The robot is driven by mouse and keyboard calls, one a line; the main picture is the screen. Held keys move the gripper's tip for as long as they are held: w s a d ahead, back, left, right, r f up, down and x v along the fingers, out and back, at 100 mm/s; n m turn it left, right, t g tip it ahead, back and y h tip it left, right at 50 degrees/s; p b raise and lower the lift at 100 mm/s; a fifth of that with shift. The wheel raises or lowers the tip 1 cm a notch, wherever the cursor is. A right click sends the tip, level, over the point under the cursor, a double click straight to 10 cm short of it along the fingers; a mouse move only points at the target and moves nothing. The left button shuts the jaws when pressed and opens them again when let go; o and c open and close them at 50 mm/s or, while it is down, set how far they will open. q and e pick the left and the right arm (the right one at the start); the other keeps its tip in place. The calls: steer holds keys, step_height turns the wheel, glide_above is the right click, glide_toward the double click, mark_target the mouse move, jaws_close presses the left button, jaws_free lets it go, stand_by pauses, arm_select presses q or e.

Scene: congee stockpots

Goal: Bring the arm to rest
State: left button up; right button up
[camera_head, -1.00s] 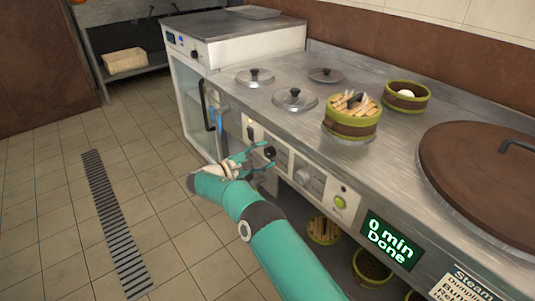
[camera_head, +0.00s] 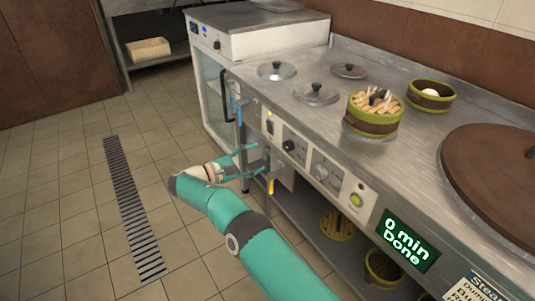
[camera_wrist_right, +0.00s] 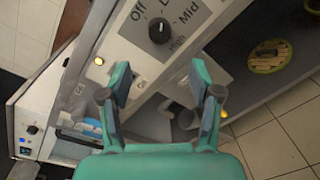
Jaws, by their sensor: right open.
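My right gripper (camera_head: 252,161) is in front of the steel counter's control panel in the head view, with its teal arm coming in from the bottom. Its two fingers are apart and nothing is between them. In the right wrist view the open fingers (camera_wrist_right: 163,88) show below a black dial (camera_wrist_right: 160,30) marked Off, Mid and High. I cannot tell whether a fingertip touches the panel. My left gripper is not in view.
The counter (camera_head: 300,105) holds three pot lids (camera_head: 315,92), a bamboo steamer (camera_head: 373,112), a second steamer (camera_head: 431,95) and a big brown lid (camera_head: 505,185). More steamers (camera_head: 337,226) sit on the shelf below. The tiled floor (camera_head: 60,200) at left is clear.

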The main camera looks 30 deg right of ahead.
steer(key=shift+a, duration=0.8)
